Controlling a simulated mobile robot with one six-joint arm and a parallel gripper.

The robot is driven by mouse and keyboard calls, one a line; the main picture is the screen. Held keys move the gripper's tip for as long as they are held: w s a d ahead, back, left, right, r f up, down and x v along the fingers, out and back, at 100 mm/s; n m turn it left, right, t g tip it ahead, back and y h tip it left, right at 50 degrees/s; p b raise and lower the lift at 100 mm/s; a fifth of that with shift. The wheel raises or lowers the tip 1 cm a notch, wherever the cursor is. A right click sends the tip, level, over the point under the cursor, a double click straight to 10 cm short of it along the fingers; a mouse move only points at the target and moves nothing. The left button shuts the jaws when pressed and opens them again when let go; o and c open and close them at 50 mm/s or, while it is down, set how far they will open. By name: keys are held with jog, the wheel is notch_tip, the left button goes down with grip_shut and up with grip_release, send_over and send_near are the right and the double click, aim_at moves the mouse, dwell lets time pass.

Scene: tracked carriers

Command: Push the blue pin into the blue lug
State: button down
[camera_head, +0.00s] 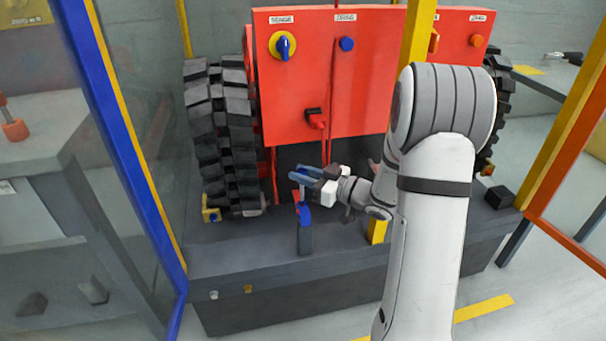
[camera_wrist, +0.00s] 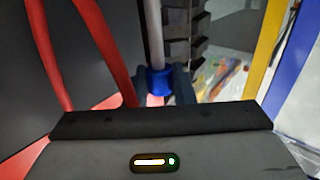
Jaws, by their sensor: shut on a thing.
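My gripper (camera_head: 302,180) is shut on the blue pin, in front of the carrier's lower middle. In the wrist view, the blue pin's blue collar (camera_wrist: 159,82) sits between my fingertips, its grey shaft reaching up the picture and some red showing below. In the head view the pin is small and partly hidden by my fingers. The lug is not clearly seen in the wrist view.
A dark upright block (camera_head: 306,239) with a blue top stands just below my gripper. A red panel (camera_head: 370,85) with knobs and a hanging red cable is above. The tread (camera_head: 228,140) and blue post (camera_head: 130,150) bound the left. The platform's front strip is mostly clear.

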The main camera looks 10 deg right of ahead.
jog(key=shift+f, duration=0.1)
jog(key=shift+f+b, duration=0.8)
jog(key=shift+f, duration=0.25)
jog(key=shift+f, duration=0.2)
dwell(0.7)
jog(key=shift+f+b, duration=0.4)
jog(key=shift+f, duration=0.2)
jog(key=shift+f, duration=0.25)
dwell(0.6)
jog(key=shift+f+b, duration=0.45)
jog(key=shift+f, duration=0.15)
jog(key=shift+f+b, duration=0.75)
jog(key=shift+f, duration=0.8)
dwell(1.8)
jog(key=c, duration=1.1)
grip_release()
jog(key=shift+c, duration=0.2)
jog(key=shift+d, duration=0.1)
